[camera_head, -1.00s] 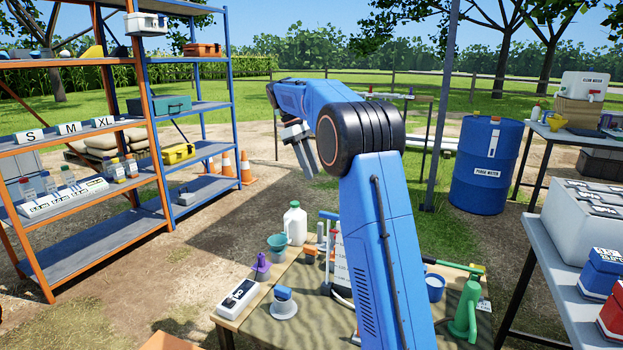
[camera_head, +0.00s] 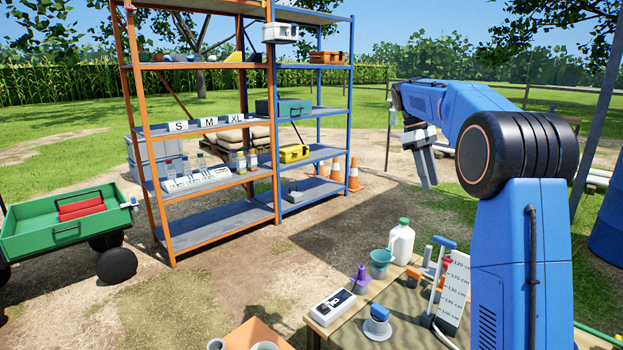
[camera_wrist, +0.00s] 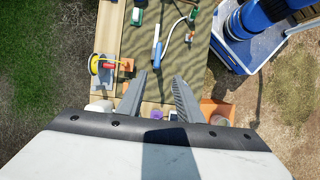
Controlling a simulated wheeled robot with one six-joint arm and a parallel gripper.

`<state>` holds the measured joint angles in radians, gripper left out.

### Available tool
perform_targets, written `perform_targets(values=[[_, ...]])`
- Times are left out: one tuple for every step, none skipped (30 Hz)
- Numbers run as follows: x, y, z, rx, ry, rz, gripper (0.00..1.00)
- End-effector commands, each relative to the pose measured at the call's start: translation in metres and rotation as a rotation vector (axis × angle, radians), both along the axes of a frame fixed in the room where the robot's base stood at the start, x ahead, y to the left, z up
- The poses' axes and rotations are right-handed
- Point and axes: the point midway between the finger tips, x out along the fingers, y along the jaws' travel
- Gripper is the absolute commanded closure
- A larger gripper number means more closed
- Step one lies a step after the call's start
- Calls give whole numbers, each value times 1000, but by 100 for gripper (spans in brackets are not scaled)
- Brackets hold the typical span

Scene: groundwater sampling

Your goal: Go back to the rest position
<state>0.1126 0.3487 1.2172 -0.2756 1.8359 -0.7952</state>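My gripper (camera_head: 424,168) hangs at the end of my raised, bent blue arm, in the right half of the head view. It is in the air beyond the work table (camera_head: 408,322) and well above it. In the wrist view its two fingers (camera_wrist: 160,82) are apart, with nothing held between them. Behind them that view shows the table top from above, with a blue and white tool (camera_wrist: 157,50) and a yellow reel (camera_wrist: 96,65) on it.
The table carries a white jug (camera_head: 400,245), a teal cup (camera_head: 380,262) and a white meter (camera_head: 332,305). An orange shelf (camera_head: 205,215) and a blue shelf (camera_head: 315,205) stand behind. A green cart (camera_head: 60,245) is at left. Bare ground lies between cart and table.

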Motion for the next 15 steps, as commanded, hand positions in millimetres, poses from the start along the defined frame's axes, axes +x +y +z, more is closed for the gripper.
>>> perform_targets(values=[[-9, 4, 4, 0, -16, -6, 67], [-14, 6, 6, -1, -28, -11, 67], [-23, 9, 8, 0, -44, -18, 67], [-30, 12, 9, -1, -59, -25, 67], [-37, 15, 10, -1, -73, -32, 67], [-47, 19, 11, 0, -93, -42, 67], [-54, 22, 12, 1, -107, -50, 67], [-61, 25, 13, 3, -123, -57, 67], [-71, 29, 13, 5, -142, -68, 67], [-79, 32, 13, 6, -156, -76, 67], [-87, 34, 13, 7, -169, -85, 67], [-97, 38, 13, 9, -189, -96, 67], [-104, 41, 12, 12, -203, -104, 67], [-112, 44, 12, 15, -218, -113, 67], [-122, 48, 11, 19, -238, -124, 67]])
